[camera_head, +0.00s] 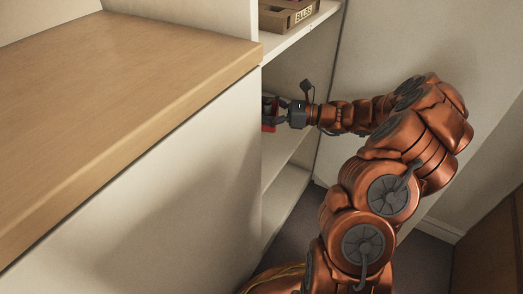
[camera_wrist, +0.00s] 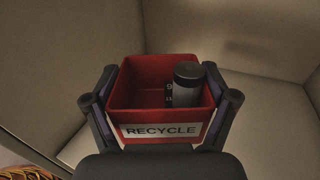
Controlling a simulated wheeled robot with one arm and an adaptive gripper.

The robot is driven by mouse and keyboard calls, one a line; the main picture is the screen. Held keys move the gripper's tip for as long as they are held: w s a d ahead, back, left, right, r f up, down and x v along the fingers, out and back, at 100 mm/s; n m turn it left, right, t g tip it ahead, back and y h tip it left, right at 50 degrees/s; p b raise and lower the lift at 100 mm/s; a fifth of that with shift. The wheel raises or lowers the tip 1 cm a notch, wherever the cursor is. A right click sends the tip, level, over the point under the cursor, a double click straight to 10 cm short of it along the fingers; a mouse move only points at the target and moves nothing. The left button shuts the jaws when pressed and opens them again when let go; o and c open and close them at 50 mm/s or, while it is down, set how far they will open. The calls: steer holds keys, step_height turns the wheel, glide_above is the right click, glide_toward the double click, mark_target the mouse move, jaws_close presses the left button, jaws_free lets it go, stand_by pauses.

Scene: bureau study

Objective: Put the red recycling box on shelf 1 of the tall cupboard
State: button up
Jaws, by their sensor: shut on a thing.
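The red recycling box (camera_wrist: 134,90) is an open-topped bin with a white RECYCLE label, and a dark cylinder (camera_wrist: 187,88) stands inside it. My gripper (camera_wrist: 161,100) is shut on the box, with fingers on its left and right sides. In the head view, a sliver of the red box (camera_head: 268,127) shows at my gripper (camera_head: 273,113), inside the tall cupboard (camera_head: 298,80) between two shelves. The counter edge hides most of the box there. I cannot tell whether it touches the shelf below (camera_head: 287,158).
A lower white board (camera_head: 285,200) lies further down. A wooden counter (camera_head: 110,95) stands at the left, close to the cupboard opening. In the wrist view, pale bare surface (camera_wrist: 275,125) shows right of the box.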

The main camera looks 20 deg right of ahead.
step_height(320, 180, down, 10)
steer(key=b, duration=0.4)
steer(key=shift+f+b, duration=0.2)
steer(key=shift+b, duration=0.2)
steer(key=o, duration=1)
steer(key=shift+f, duration=0.1)
steer(key=p+v, duration=0.1)
steer(key=v, duration=0.1)
steer(key=p+v, duration=0.1)
steer(key=v, duration=0.1)
steer(key=p+v, duration=0.1)
steer(key=v, duration=0.1)
steer(key=shift+r, duration=0.3)
steer(key=shift+s+d+f, duration=0.15)
steer(key=shift+s+d, duration=0.25)
steer(key=shift+d, duration=0.2)
